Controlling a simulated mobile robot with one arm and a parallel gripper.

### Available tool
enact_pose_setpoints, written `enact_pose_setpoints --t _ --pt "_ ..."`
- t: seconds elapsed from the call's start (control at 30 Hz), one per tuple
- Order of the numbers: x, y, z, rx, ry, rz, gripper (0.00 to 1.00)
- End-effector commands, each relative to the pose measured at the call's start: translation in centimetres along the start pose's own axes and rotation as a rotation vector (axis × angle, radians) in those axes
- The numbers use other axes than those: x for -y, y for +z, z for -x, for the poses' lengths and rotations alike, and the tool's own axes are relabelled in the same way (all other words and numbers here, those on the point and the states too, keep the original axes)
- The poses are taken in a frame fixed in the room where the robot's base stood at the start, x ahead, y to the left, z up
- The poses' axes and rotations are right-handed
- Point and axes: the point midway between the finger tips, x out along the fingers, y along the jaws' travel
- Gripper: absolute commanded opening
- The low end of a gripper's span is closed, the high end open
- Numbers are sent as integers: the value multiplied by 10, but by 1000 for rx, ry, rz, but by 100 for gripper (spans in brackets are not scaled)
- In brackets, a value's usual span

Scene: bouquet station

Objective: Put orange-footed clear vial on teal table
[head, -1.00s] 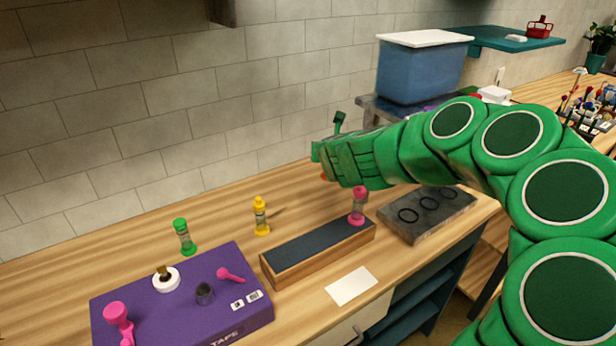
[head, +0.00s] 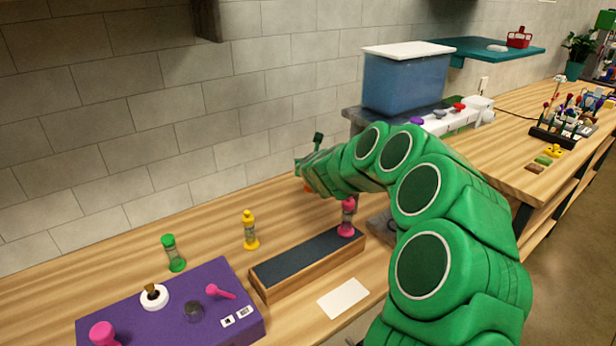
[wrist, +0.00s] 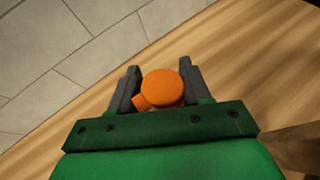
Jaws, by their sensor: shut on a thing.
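My gripper (wrist: 161,84) is shut on the orange-footed clear vial (wrist: 162,88). In the wrist view a round orange end and a small orange piece beside it show between the jaws; the clear part is hidden. In the head view my gripper (head: 304,178) is above the wooden counter near the tiled wall, with a bit of orange (head: 308,188) at its underside.
A dark-topped wooden block (head: 305,262) bears a pink vial (head: 347,217). Yellow (head: 250,230) and green (head: 174,253) vials stand on the counter by a purple box (head: 170,305). A blue bin (head: 405,82) stands between my gripper and the teal table.

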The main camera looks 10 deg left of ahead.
Motion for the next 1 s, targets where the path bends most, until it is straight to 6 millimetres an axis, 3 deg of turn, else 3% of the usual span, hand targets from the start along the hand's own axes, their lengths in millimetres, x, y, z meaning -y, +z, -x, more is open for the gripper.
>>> enact_pose_setpoints --t 0.47,0.63,1.0 --pt "0 -11 -26 2 -3 1 0" --pt "1 -32 -36 -1 -2 1 0" --pt "1 -39 -39 1 -2 0 0"
